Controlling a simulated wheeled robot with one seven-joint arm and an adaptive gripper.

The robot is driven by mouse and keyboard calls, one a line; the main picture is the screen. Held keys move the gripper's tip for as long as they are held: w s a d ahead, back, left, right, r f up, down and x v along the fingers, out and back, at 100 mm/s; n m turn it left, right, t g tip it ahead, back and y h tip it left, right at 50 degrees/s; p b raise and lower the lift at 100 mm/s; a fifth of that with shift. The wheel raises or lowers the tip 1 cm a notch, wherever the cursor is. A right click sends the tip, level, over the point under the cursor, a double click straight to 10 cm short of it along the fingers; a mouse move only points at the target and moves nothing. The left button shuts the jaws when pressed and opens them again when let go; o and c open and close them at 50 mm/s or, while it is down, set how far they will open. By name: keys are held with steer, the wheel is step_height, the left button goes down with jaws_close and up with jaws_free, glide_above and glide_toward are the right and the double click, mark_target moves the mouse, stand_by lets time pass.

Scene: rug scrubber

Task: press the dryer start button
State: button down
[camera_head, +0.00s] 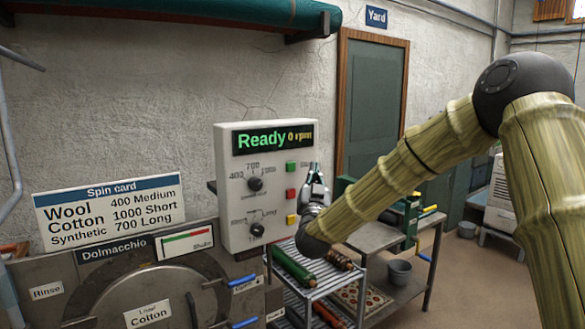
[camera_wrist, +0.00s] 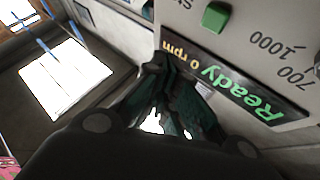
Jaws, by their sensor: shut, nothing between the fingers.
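A white control box (camera_head: 241,199) has a dark display (camera_head: 275,138) reading "Ready 0 rpm". On its right side are a green button (camera_head: 291,166), a red button (camera_head: 291,194) and a yellow button (camera_head: 292,219). Their labels are too small to read. My gripper (camera_head: 316,172) is shut and empty, pointing up just right of the buttons. I cannot tell how far it is from the box face. In the wrist view the green button (camera_wrist: 215,17) is at the top, apart from my gripper (camera_wrist: 166,72), whose fingers partly overlap the display's edge (camera_wrist: 235,85).
The box also has an upper dial (camera_head: 255,184) and a lower dial (camera_head: 256,229). Below it are a drum machine (camera_head: 215,265) with blue-handled levers and a wire rack (camera_head: 310,285) with rolls. A spin card (camera_head: 108,211) stands left. Open floor (camera_head: 455,285) lies at right.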

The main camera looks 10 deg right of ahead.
mark_target(296, 168)
steer(key=shift+w+a, duration=0.45)
steer(key=shift+w, duration=0.7)
steer(key=shift+w+a, duration=0.4)
steer(key=shift+w, duration=0.8)
steer(key=shift+w+a, duration=0.45)
steer(key=shift+w, duration=0.7)
steer(key=shift+w+a, duration=0.1)
steer(key=shift+w, duration=0.1)
steer(key=shift+w, duration=0.15)
steer(key=shift+w+a+b, duration=0.2)
steer(key=shift+w+b, duration=0.2)
steer(key=shift+b, duration=0.05)
steer(key=shift+s+d, duration=0.1)
steer(key=shift+s, duration=0.05)
steer(key=shift+s+d+b, duration=0.2)
steer(key=shift+s+b, duration=0.2)
steer(key=shift+s, duration=0.25)
